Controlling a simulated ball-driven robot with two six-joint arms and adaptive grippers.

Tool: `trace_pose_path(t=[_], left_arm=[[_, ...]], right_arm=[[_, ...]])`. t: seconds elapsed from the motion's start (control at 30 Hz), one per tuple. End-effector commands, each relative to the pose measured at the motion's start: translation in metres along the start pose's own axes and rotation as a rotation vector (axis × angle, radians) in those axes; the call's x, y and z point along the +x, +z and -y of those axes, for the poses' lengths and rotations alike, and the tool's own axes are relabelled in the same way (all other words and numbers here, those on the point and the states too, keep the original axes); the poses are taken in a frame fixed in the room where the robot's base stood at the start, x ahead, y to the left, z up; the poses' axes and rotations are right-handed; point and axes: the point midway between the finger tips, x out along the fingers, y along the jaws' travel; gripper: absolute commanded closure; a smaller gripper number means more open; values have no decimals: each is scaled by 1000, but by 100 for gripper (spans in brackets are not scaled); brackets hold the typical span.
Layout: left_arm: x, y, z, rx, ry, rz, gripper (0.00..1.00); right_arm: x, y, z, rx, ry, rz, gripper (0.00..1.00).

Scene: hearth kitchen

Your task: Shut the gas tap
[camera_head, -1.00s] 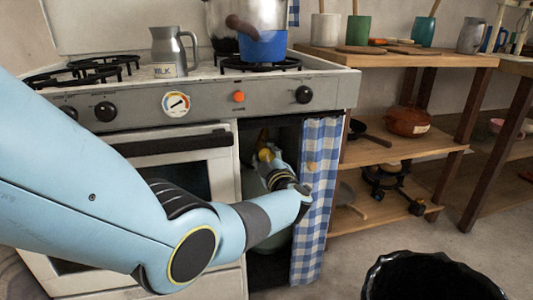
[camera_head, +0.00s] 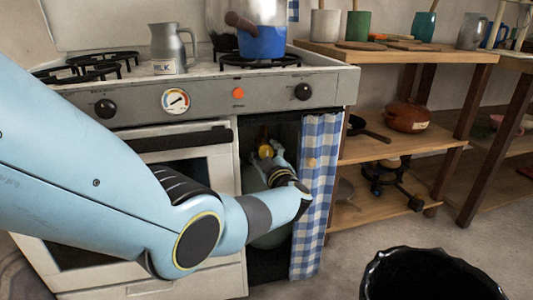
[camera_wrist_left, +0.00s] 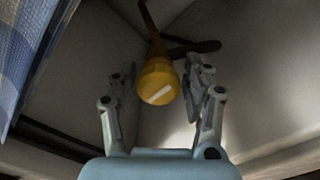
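The gas tap (camera_head: 265,151) is a yellow-orange knob inside the dark cabinet right of the oven. In the left wrist view the tap (camera_wrist_left: 158,82) has a pale line slanting across its face, with an orange stem or hose behind it. My left gripper (camera_wrist_left: 160,68) is open, with one finger on each side of the knob and visible gaps to both. In the head view my left gripper (camera_head: 276,160) reaches into the cabinet beside the tap, partly hidden by my wrist. My right gripper is not in view.
A blue-checked curtain (camera_head: 318,190) hangs at the cabinet's right side, close to my wrist. The stove front (camera_head: 210,97) is above, with a blue pot (camera_head: 262,43) on it. Wooden shelves (camera_head: 395,148) stand right. A black bin (camera_head: 432,280) is at the front.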

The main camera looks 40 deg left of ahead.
Motion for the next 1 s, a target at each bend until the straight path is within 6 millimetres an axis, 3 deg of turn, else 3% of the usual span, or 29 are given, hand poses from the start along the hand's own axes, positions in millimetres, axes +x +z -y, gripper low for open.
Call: trace_pose_path(t=[0.07, 0.47, 0.57, 0.8, 1.0], left_arm=[[1, -1, 0, -1, 1, -2, 38], [-8, 0, 0, -2, 1, -2, 38], [-22, 0, 0, -5, 0, -1, 38], [-78, 0, 0, -4, -1, 0, 38], [-110, 0, 0, -3, 1, -1, 38]], right_arm=[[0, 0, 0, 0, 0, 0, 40], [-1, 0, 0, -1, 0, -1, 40], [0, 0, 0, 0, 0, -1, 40], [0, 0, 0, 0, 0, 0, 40], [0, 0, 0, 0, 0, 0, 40]])
